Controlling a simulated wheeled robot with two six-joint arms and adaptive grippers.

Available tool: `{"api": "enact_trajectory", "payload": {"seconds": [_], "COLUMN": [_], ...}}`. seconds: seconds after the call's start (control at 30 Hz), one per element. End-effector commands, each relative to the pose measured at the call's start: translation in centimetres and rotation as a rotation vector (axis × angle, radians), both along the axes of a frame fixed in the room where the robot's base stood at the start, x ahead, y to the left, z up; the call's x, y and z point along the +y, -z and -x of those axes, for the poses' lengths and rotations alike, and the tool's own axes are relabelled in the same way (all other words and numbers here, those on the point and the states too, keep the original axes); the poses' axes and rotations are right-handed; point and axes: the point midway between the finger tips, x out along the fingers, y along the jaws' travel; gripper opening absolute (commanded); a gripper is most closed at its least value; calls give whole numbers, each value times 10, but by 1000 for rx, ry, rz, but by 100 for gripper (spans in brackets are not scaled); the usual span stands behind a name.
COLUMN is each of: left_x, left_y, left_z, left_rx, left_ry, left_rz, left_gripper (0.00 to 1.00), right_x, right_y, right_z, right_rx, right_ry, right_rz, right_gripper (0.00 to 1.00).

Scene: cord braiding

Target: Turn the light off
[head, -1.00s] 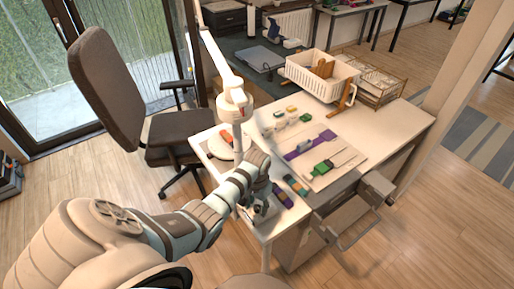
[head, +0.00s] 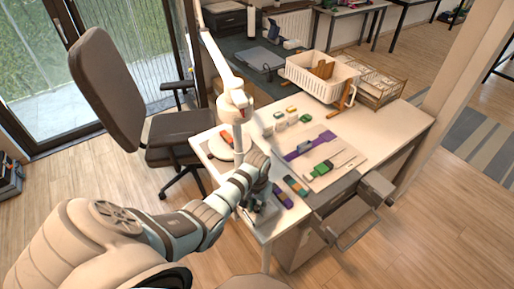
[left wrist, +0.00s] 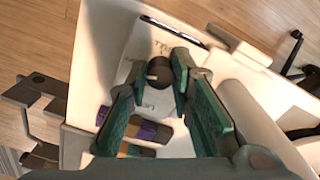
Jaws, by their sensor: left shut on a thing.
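A white desk lamp (head: 234,102) with a long jointed arm stands at the left of the white worktable, its head over a round white base. My left gripper (head: 262,192) is at the near left corner of the table. In the left wrist view my left gripper (left wrist: 160,68) has its teal fingers around a dark round knob (left wrist: 157,75), shut on it. The knob sits on a pale plate (left wrist: 137,45) with lettering, partly hidden by the fingers. I cannot tell whether the lamp is lit. My right gripper is not in view.
A white basket (head: 318,75) and a wire rack (head: 378,88) stand at the back. A dark chair (head: 110,95) stands left.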

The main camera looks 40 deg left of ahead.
Motion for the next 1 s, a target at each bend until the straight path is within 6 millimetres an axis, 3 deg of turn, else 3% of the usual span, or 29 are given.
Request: {"api": "enact_trajectory", "payload": {"seconds": [0.33,1.0], "left_x": [-1,0], "left_y": [-2,-1], "left_z": [0,-1], "left_rx": [1,-2], "left_ry": [-235,-871], "left_rz": [1,1], "left_gripper": [0,0], "right_x": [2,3], "right_y": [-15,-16], "right_z": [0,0], "right_rx": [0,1], "right_ry": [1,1], "right_rz": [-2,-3], "right_gripper": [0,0]}}
